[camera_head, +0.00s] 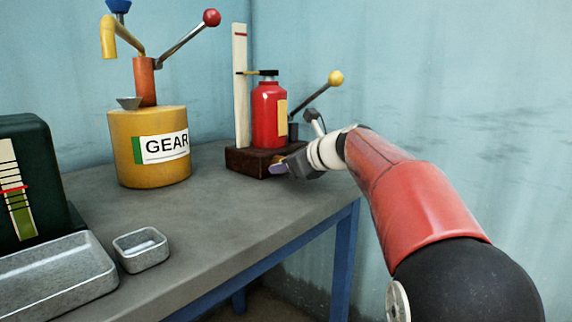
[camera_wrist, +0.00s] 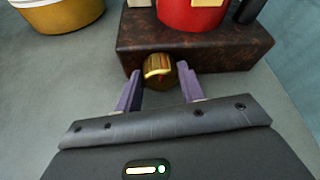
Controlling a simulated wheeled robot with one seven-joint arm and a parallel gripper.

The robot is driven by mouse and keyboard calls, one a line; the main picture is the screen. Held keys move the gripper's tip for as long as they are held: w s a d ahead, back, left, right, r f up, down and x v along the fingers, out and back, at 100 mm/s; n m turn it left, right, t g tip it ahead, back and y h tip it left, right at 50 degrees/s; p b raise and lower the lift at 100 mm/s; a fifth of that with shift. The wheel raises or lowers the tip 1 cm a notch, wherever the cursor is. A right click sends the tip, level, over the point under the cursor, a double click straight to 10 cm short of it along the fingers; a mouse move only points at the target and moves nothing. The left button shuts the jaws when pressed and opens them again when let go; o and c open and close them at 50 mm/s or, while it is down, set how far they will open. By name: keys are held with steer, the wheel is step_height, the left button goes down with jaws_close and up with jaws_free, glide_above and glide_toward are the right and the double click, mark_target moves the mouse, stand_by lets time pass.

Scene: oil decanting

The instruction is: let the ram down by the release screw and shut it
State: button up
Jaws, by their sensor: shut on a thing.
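A red bottle jack (camera_head: 268,115) stands on a dark brown base (camera_head: 246,161) at the back of the bench. A yellow marker near the top of the jack reaches to an upright pale scale board (camera_head: 240,90) with a red line near its top. My gripper (camera_head: 277,168) is at the base's front. Its two purple fingers (camera_wrist: 158,84) are on either side of the screw, shut on it. The exact finger contact is partly hidden.
A yellow GEAR drum (camera_head: 150,172) with a hand pump stands left of the jack. A small metal tray (camera_head: 141,250), a larger tray (camera_head: 55,285) and a dark green tank (camera_head: 40,165) are at the left. The jack's lever (camera_head: 318,95) rises to the right. The bench middle is clear.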

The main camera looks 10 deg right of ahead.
steer(key=o, duration=1)
steer(key=v, duration=0.8)
